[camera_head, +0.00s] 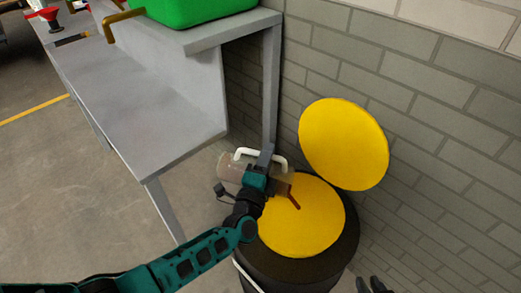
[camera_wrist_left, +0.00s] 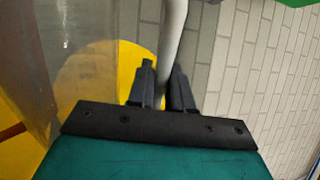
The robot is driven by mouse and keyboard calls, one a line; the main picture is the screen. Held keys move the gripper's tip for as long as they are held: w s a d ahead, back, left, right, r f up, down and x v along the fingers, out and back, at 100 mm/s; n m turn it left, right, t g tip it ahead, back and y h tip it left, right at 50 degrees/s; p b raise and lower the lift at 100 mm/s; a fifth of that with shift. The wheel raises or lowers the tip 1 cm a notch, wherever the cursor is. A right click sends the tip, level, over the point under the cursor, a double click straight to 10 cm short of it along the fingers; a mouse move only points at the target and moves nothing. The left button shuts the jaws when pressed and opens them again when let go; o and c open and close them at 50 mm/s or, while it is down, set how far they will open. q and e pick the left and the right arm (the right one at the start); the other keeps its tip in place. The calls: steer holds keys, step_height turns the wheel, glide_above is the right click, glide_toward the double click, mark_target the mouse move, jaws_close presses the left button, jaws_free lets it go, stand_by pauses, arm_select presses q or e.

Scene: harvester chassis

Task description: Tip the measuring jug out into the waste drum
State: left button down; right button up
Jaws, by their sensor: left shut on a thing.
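My left gripper (camera_head: 264,168) is shut on the white handle of the measuring jug (camera_head: 232,170). The jug is clear with a brownish tint and lies tipped on its side, over the left edge of the waste drum. In the left wrist view the pale handle (camera_wrist_left: 173,40) passes between the fingers (camera_wrist_left: 162,90), and the clear jug wall (camera_wrist_left: 35,60) is at the left. The dark waste drum (camera_head: 340,262) has a round yellow top face (camera_head: 315,225). A red-brown streak (camera_head: 294,199) shows over the yellow. My right gripper (camera_head: 371,285) shows only dark fingertips, apart, at the bottom edge.
A round yellow lid (camera_head: 343,143) stands raised behind the drum, by the grey brick wall (camera_head: 440,130). A grey metal bench (camera_head: 140,100) with a green bin (camera_head: 195,8) is at the upper left. A red funnel (camera_head: 50,18) is at the far left.

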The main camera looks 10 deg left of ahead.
mark_target(284, 159)
arm_select(q)
steer(key=shift+d+r+m+p, duration=0.4)
steer(key=shift+d+m+p, duration=0.1)
steer(key=shift+d, duration=0.1)
steer(key=shift+s+d+m, duration=0.1)
steer(key=shift+d+m, duration=0.2)
steer(key=shift+s+d+r+m+h, duration=0.1)
steer(key=shift+d+m+h, duration=0.2)
steer(key=shift+d+m, duration=0.3)
steer(key=shift+s+d+r+m+h, duration=0.1)
steer(key=shift+d+m+h, duration=0.2)
steer(key=shift+d+m, duration=0.3)
arm_select(e)
steer(key=shift+r, duration=0.9)
stand_by(0.4)
arm_select(q)
steer(key=a+n, duration=0.1)
steer(key=a+n+b, duration=0.1)
steer(key=a+n, duration=0.1)
steer(key=a+f+n+y, duration=0.1)
steer(key=shift+w+a+f, duration=0.1)
steer(key=shift+w+a, duration=0.1)
steer(key=shift+w, duration=0.15)
steer(key=shift+a+f+n, duration=0.15)
steer(key=shift+a+n, duration=0.4)
steer(key=shift+n, duration=0.05)
arm_select(e)
steer(key=shift+f, duration=0.8)
arm_select(q)
steer(key=shift+a, duration=0.1)
